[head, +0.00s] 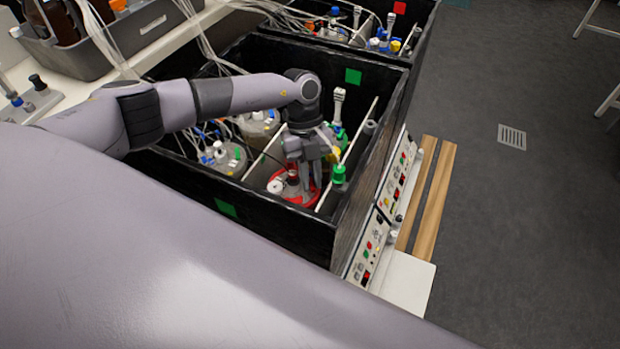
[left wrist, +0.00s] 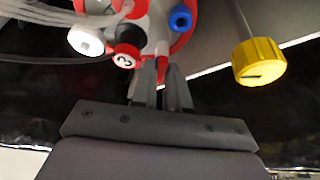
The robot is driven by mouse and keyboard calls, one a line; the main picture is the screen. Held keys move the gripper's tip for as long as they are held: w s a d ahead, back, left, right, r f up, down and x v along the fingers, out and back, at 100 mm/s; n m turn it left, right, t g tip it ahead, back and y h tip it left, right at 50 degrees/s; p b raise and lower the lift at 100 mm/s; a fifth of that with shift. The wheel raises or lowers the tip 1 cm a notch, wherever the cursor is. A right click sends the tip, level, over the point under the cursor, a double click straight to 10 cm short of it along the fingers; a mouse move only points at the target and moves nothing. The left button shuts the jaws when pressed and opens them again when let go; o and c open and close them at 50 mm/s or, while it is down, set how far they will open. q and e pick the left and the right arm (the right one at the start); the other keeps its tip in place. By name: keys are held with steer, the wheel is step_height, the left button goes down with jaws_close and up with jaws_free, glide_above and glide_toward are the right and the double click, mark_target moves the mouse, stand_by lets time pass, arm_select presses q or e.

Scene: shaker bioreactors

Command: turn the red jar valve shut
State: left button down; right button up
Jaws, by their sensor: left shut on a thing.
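The red-lidded jar (head: 312,197) sits in the near black bin, below my left gripper. My left gripper (head: 303,160) points down over its lid; the fingertips are hard to make out in the head view. In the left wrist view the gripper (left wrist: 160,75) is shut on a small red piece (left wrist: 163,68) between its fingertips, which looks like the red valve. Most of that piece is hidden by the fingers. The red lid (left wrist: 185,40) shows just beyond, with a white cap (left wrist: 86,41), a black-and-red cap (left wrist: 126,56) marked 3 and a blue port (left wrist: 181,19).
The black bin (head: 225,209) has tall walls close around the jars. A green-capped fitting (head: 339,174) stands right of the gripper, and a yellow cap (left wrist: 258,62) shows at right in the left wrist view. Tubes and other jars crowd the left. Control panels (head: 370,240) line the bin's right side.

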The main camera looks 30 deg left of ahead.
arm_select(q)
steer(key=m+y+b, duration=0.1)
steer(key=m, duration=0.1)
steer(key=m+y+b, duration=0.1)
steer(key=m, duration=0.2)
steer(key=shift+w+d+g, duration=0.1)
steer(key=shift+d+g, duration=0.05)
steer(key=shift+g, duration=0.25)
steer(key=shift+m+y+b, duration=0.3)
steer(key=shift+m+b, duration=0.35)
steer(key=shift+m, duration=1.05)
steer(key=c, duration=1.2)
jaws_free()
